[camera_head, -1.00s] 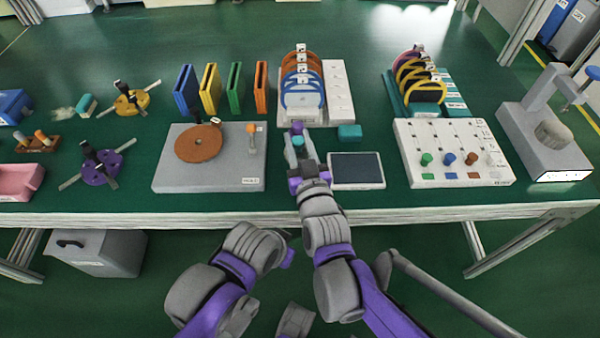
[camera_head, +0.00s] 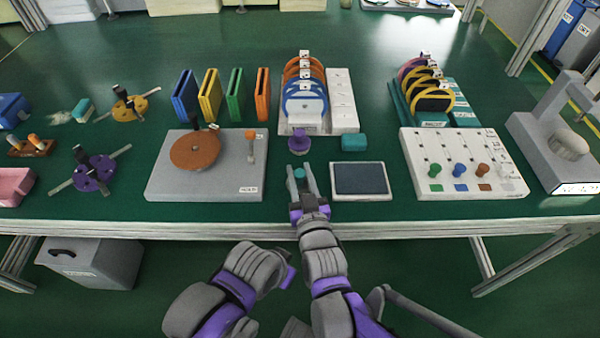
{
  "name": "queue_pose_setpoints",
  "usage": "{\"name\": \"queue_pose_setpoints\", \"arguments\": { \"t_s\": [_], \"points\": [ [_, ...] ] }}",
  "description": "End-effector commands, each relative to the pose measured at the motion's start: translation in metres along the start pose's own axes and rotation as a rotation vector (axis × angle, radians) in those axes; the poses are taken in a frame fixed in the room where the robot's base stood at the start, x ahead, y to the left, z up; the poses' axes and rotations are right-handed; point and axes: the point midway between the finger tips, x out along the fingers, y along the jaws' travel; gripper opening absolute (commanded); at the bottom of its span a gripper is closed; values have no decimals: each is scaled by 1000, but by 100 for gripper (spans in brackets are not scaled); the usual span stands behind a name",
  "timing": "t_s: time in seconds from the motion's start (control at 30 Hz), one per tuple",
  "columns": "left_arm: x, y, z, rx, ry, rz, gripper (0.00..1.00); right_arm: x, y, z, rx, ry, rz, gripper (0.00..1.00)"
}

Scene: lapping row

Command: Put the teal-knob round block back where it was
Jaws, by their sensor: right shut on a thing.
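The round block with the teal knob (camera_head: 300,173) is between the fingers of my right gripper (camera_head: 301,176), which is shut on it near the table's front edge. Its lower body is mostly hidden by the fingers, and I cannot tell whether it touches the table. A purple-knob round block (camera_head: 299,146) stands just beyond my right gripper, apart from it. My left arm's end (camera_head: 286,274) is low, in front of the table edge; its fingers cannot be made out.
A grey machine with an orange-brown disc (camera_head: 195,150) is left of my right gripper. A dark-screened tablet (camera_head: 360,179) lies close on the right. A teal box (camera_head: 354,142) and a white rack with blue and orange rings (camera_head: 341,115) stand behind.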

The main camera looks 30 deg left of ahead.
Motion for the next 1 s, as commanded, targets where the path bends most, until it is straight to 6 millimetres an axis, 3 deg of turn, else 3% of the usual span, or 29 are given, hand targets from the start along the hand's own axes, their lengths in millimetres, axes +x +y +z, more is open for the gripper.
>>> {"name": "queue_pose_setpoints", "arguments": {
  "t_s": [0.03, 0.2, 0.57, 1.0],
  "points": [
    [1, 0, 0, 0, 0, 0, 0, 0, 0, 2, 0, 0, 0, 40],
    [0, 0, 0, 0, 0, 0, 0, 0, 0, 1, 0, 0, 0, 66],
    [-3, 0, -1, 0, 1, 0, 0, -2, 0, -5, 0, 0, 0, 66],
    [-11, 0, -3, 0, 4, 0, 0, -88, 0, -4, 0, 0, 1, 66]
  ]
}}
